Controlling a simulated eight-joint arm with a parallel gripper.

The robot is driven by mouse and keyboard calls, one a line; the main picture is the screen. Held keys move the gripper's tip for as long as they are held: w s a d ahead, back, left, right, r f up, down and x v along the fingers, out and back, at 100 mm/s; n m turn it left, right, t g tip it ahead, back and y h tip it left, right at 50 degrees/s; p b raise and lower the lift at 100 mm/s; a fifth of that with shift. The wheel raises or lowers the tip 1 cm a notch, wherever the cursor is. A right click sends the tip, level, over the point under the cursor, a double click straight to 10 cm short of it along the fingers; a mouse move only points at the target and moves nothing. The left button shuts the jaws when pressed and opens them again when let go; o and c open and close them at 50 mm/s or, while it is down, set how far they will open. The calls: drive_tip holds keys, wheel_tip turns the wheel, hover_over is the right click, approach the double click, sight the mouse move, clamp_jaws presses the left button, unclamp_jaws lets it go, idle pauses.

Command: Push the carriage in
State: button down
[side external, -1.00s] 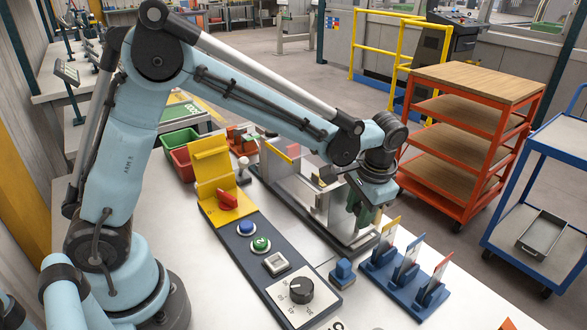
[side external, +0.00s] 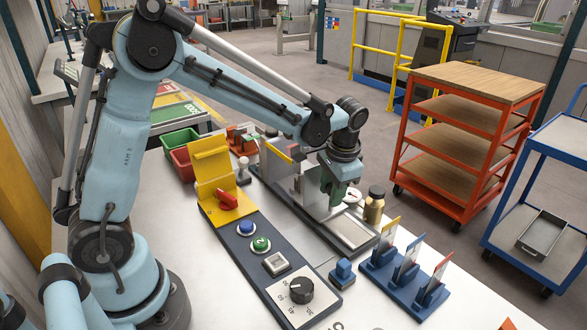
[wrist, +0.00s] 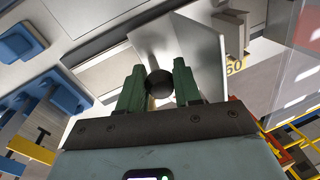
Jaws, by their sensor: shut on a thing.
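The carriage (side external: 309,200) is a silver metal block with an upright plate on a long flat rail base (side external: 355,229). My gripper (side external: 335,200), with green fingers, reaches down at the carriage's near side. In the wrist view, my gripper (wrist: 160,85) is shut on a round black knob (wrist: 160,82), close in front of the bright upright plate (wrist: 200,48). In the side view the knob is hidden by the fingers. The near end of the rail base is bare.
A control panel (side external: 243,262) with a red switch, buttons and a black dial lies left of the rail. A blue rack (side external: 403,273) with colored cards and a brass bottle (side external: 374,205) stand to the right. A small blue block (side external: 342,272) sits near the rail's front end.

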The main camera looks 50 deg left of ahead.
drive_tip(key=c, duration=1.1)
unclamp_jaws()
wheel_tip(320, 180, up, 12)
drive_tip(key=d, duration=0.2)
drive_tip(key=shift+s+d, duration=0.15)
drive_tip(key=shift+s, duration=0.05)
drive_tip(key=shift+o, duration=1.2)
drive_tip(key=shift+f, duration=0.1)
drive_tip(key=shift+o, duration=0.3)
drive_tip(key=m, duration=0.4)
drive_tip(key=shift+w+d+f+y, duration=0.1)
drive_tip(key=shift+d+f+y, duration=0.2)
drive_tip(key=shift+d+f, duration=0.1)
drive_tip(key=a+f+m, duration=0.1)
drive_tip(key=f+m, duration=0.3)
drive_tip(key=a+f+m+y, duration=0.1)
drive_tip(key=f+m, duration=0.3)
drive_tip(key=f, duration=0.1)
drive_tip(key=a+f+m, duration=0.1)
drive_tip(key=f+m, duration=0.2)
drive_tip(key=f, duration=0.1)
drive_tip(key=shift+w+a+f+m+y, duration=0.1)
drive_tip(key=shift+w+f+m+y, duration=0.1)
drive_tip(key=shift+m+y, duration=0.2)
